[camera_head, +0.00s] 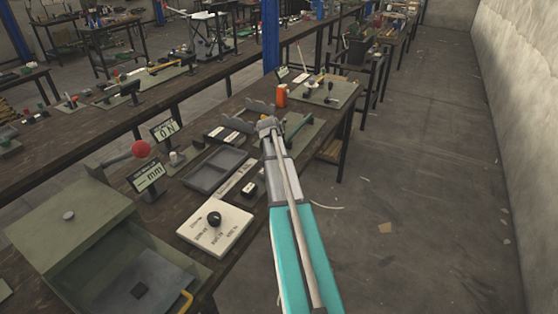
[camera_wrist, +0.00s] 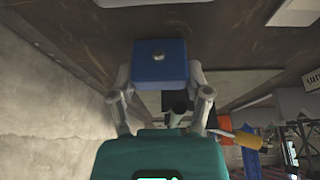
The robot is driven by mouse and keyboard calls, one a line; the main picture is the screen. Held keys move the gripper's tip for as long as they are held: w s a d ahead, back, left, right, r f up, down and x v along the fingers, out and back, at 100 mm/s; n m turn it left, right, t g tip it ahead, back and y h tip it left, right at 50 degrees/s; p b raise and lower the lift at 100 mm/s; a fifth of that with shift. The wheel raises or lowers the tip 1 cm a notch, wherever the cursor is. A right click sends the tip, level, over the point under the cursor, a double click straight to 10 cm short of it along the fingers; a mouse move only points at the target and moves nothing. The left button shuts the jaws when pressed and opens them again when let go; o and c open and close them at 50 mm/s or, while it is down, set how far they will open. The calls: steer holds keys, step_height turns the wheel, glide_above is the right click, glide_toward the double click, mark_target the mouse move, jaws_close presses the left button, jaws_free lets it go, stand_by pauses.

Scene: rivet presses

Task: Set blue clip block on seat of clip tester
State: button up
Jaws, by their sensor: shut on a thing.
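The blue clip block (camera_wrist: 161,62) is a small blue block with a round metal stud on the face seen in the wrist view. My gripper (camera_wrist: 161,80) is shut on it, one finger on each side. In the head view my gripper (camera_head: 268,126) is over the right part of the near bench, and the block is hidden there. I cannot tell for sure which fixture is the clip tester or see its seat. A display reading 0 N (camera_head: 165,131) stands on the bench left of my gripper, with a small pale post (camera_head: 177,158) beside it.
A grey tray (camera_head: 216,172), a white panel with a black knob (camera_head: 215,228) and a green box-like press (camera_head: 70,222) are on the near bench (camera_head: 243,258). An orange object (camera_head: 281,96) stands beyond my gripper. The floor (camera_head: 420,190) to the right is mostly clear.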

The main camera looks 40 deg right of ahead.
steer(key=shift+r, duration=0.2)
step_height(320, 180, up, 2)
steer(key=shift+r+p, duration=0.1)
steer(key=shift+p, duration=1.15)
steer(key=s+a+r+p, duration=0.7)
steer(key=s+r+p, duration=0.3)
steer(key=s, duration=0.2)
steer(key=shift+a+r, duration=0.15)
steer(key=shift+r, duration=0.05)
steer(key=shift+s, duration=0.1)
